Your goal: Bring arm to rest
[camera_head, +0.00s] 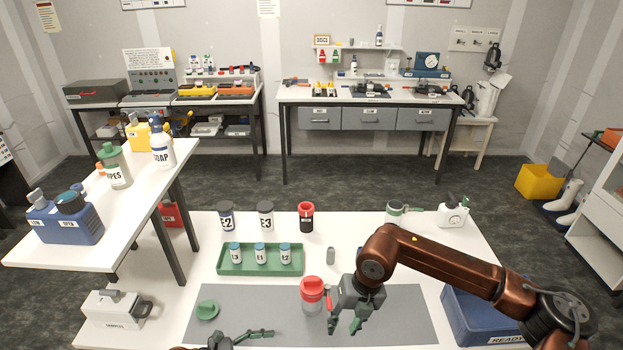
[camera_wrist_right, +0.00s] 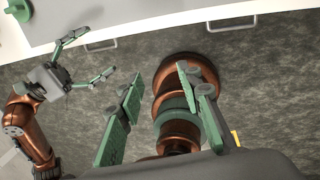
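My right arm, copper-brown, comes in from the right in the head view. Its gripper (camera_head: 344,326) hangs over the grey mat (camera_head: 390,310), just right of a jar with a red lid (camera_head: 312,288). I cannot tell whether it touches the jar. Its green fingers stand apart with nothing between them, as in the right wrist view (camera_wrist_right: 165,100). My left gripper (camera_head: 262,336) is low at the front edge of the head view, partly cut off. In the wrist view the left gripper (camera_wrist_right: 95,55) shows with spread, empty fingers.
A green tray (camera_head: 225,268) with several small bottles lies behind the mat. A green lid-like piece (camera_head: 207,309) is on the mat's left. A blue bin (camera_head: 465,325) stands under my right arm. A white box (camera_head: 113,310) is at the left. The mat's right part is bare.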

